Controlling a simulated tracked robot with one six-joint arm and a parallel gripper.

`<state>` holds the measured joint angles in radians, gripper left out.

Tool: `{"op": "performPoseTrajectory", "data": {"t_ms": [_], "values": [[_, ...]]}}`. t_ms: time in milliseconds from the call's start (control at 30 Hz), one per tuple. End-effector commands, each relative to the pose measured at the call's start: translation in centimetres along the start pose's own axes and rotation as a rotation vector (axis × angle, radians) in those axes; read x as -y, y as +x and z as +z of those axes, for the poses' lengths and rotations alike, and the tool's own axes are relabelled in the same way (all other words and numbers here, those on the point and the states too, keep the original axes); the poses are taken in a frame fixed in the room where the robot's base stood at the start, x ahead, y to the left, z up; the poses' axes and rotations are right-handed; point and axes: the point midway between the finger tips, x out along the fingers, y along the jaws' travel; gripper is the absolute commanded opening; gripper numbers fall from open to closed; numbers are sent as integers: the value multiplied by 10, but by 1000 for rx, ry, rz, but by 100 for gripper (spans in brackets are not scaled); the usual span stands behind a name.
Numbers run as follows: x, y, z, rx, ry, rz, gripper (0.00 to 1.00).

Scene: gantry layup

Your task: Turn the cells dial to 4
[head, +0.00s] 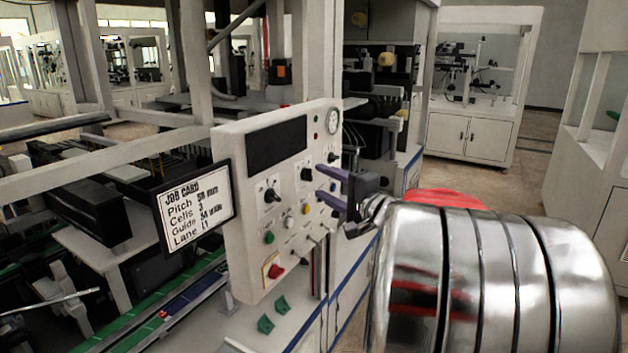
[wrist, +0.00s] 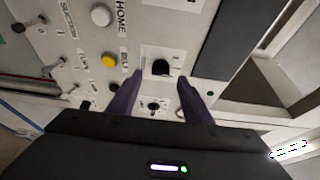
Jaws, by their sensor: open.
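The control panel (head: 254,225) is a pale upright box with dials, buttons and switches. A black dial (head: 306,174) sits in its middle; it also shows in the wrist view (wrist: 160,68). Another black dial (head: 271,195) is further left on a white plate. Their labels and pointer settings are too small to read, so I cannot tell which is the cells dial. My gripper (head: 319,183) is open in front of the panel's right part. In the wrist view, its two purple fingers (wrist: 157,88) are apart, with a small knob (wrist: 153,105) between them and the black dial just beyond. Nothing is held.
A job card (head: 196,208) left of the panel reads Pitch 50 mm and Cells 3. A yellow button (wrist: 109,60) and a white button (wrist: 100,16) are beside the dial. A red button (head: 275,271) is low on the panel. A gauge (head: 333,121) is at its top right.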

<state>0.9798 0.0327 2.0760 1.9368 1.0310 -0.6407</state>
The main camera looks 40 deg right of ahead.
Motion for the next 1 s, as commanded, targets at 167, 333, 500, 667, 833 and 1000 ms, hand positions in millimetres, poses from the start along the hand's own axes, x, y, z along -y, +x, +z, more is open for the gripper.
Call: {"op": "performPoseTrajectory", "data": {"t_ms": [167, 333, 500, 667, 833, 1000], "values": [[-1, 25, 1, 2, 1, 1, 45], [0, 35, 1, 2, 0, 0, 45], [0, 37, 1, 1, 0, 1, 45], [0, 37, 1, 2, 0, 0, 42], [0, 37, 1, 2, 0, 0, 31], [0, 37, 1, 2, 0, 1, 19]]}}
